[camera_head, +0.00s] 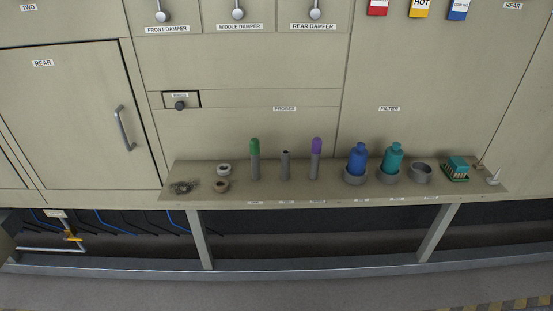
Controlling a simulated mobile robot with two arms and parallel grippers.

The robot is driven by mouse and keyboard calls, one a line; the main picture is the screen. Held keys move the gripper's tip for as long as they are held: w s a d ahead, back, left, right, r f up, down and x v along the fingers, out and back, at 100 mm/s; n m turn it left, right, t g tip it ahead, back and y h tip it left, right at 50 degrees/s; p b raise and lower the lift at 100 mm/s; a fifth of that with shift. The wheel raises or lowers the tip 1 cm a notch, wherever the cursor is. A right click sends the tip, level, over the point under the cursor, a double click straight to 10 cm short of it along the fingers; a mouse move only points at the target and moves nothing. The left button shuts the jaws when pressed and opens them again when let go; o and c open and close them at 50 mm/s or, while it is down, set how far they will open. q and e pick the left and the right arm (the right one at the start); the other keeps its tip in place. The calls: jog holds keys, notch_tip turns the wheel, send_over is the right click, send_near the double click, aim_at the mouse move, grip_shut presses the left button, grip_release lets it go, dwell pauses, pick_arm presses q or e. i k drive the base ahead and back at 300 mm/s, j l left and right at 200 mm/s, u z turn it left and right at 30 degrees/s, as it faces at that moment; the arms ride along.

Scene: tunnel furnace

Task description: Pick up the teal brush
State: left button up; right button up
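The teal brush (457,168) lies on the right part of the shelf. It looks like a teal block with a light bristle-like side, on a green base. A small pale pointed piece (494,177) and a small brownish piece (478,167) are to its right, and a grey ring-shaped cup (421,173) is to its left. Neither of my grippers shows in the head view.
The shelf (330,192) also holds a teal bottle (393,158), a blue bottle (357,159), a purple-topped probe (316,158), a green-topped probe (255,159) and small rings. The furnace wall stands behind. The floor (300,290) in front is clear.

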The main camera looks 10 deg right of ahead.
aim_at(457, 168)
jog(key=z, duration=1.4)
